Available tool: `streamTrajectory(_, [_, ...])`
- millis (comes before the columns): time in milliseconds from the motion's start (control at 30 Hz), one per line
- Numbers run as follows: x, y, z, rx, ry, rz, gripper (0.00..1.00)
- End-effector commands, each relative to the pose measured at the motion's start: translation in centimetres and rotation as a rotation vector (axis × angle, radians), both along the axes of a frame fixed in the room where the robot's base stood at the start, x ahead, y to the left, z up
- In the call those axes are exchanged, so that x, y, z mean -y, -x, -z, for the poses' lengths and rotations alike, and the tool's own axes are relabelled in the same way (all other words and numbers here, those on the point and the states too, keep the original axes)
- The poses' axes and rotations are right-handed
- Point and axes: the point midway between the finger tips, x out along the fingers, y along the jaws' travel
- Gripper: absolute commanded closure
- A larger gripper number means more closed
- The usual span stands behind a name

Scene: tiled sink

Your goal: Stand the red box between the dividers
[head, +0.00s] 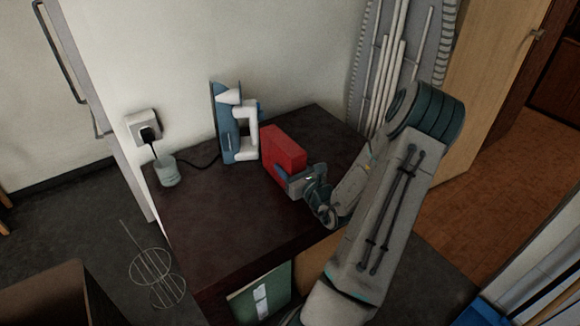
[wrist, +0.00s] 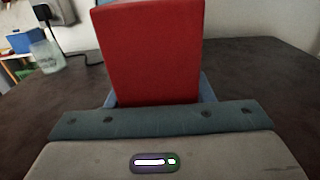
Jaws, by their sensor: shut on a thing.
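The red box (head: 283,155) is upright over the dark tabletop, right of the iron. I cannot tell whether its base touches the top. My gripper (head: 287,177) is shut on the box, coming from the right and front. In the wrist view the red box (wrist: 150,50) fills the upper middle, and blue fingers show at both its lower sides. I cannot make out any dividers in either view.
A blue and white iron (head: 231,130) stands on its heel close left of the box. A glass (head: 167,171) and a cord from the wall socket (head: 145,128) are at the left. The tabletop's front (head: 225,230) is clear. A green folder (head: 262,292) shows below it.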

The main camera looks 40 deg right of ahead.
Motion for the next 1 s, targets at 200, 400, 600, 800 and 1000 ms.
streamTrajectory(200, [0.0,0.0,0.0,0.0,0.0,0.0,0.31])
streamTrajectory(400, [0.0,0.0,-0.2,0.0,0.0,0.0,0.31])
streamTrajectory(600, [0.0,2.3,-0.2,-0.002,-0.001,0.004,0.31])
streamTrajectory(800, [-0.3,6.8,-0.2,-0.002,-0.001,0.004,0.31])
streamTrajectory(1000, [-0.5,10.3,-0.2,-0.001,0.0,0.004,0.31])
